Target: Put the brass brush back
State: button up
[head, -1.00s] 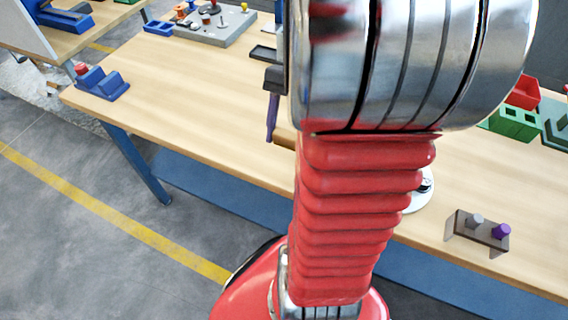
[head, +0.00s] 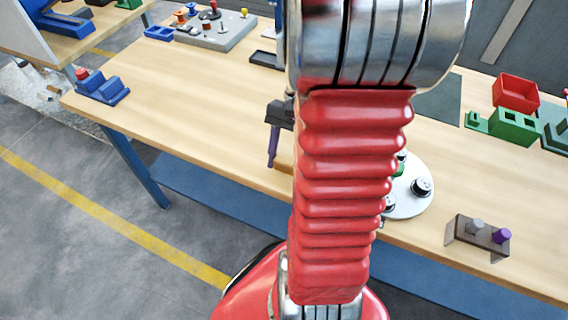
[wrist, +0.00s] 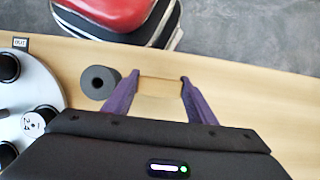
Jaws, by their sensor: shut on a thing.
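My gripper (wrist: 160,82) has purple fingers and is shut on a tan, brass-coloured block, which I take to be the brass brush (wrist: 160,90). The block spans between the two fingertips in the wrist view. In the head view my gripper (head: 273,160) is over the front part of the bench, left of my red arm sleeve. A tan piece of the brush (head: 285,168) shows beside the purple finger there. Its lower side and any bristles cannot be made out. I cannot tell whether it touches the bench.
A dark hollow cylinder (wrist: 100,82) stands close to the left finger. A white round plate (wrist: 30,105) with black pieces is further left. A red bin (head: 515,94) is at right.

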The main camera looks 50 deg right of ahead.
jog(key=shift+f, duration=0.4)
jog(key=o, duration=1)
jog(key=shift+f, duration=0.1)
jog(key=shift+o, duration=0.2)
jog(key=v, duration=1.2)
jog(key=shift+a, duration=0.1)
